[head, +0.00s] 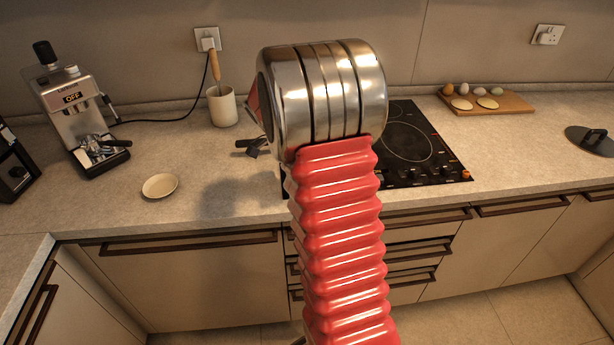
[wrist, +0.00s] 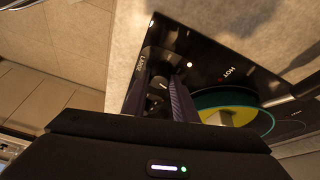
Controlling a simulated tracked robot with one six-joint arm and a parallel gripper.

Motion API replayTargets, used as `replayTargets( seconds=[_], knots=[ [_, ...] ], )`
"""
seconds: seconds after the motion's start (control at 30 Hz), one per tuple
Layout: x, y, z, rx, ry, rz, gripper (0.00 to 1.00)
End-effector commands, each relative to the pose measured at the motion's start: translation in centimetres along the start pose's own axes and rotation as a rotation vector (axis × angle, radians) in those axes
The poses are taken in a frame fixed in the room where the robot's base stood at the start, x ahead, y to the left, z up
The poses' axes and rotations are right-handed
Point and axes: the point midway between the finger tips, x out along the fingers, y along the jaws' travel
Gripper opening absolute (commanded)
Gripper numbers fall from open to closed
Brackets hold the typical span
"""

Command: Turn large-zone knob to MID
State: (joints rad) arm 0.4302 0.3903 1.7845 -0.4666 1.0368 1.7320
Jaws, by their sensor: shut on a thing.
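The black glass hob (head: 432,150) lies in the far counter, its left part hidden behind my arm in the head view. In the wrist view its corner (wrist: 225,55) shows a lit red "HOT" mark. My gripper (wrist: 160,92) is shut on a dark knob (wrist: 156,103) near the hob's edge, with a finger on each side. The knob's pointer and setting cannot be told. In the head view my arm hides the held knob.
A yellow and teal round thing (wrist: 228,108) is close right of my fingers. A board with eggs (head: 487,102) lies right of the hob. A coffee machine (head: 75,110), small plate (head: 160,186) and utensil pot (head: 222,106) stand left. The counter between them is mostly clear.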

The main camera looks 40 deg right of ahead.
Motion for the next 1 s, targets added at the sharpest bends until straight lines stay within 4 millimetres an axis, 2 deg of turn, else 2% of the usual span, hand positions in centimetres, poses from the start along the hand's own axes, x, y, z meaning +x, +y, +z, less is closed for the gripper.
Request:
replayTargets(
  seconds=[0.33, 0.83, 0.87, 1.0],
  knots=[
    [-0.08, -0.31, 0.28, 0.152, -0.015, 0.058, 0.03],
    [-0.05, -0.34, 0.29, 0.173, -0.017, 0.066, 0.03],
    [-0.05, -0.34, 0.30, 0.173, -0.017, 0.066, 0.28],
    [-0.03, -0.28, 0.19, 0.173, -0.015, 0.068, 0.38]
  ],
)
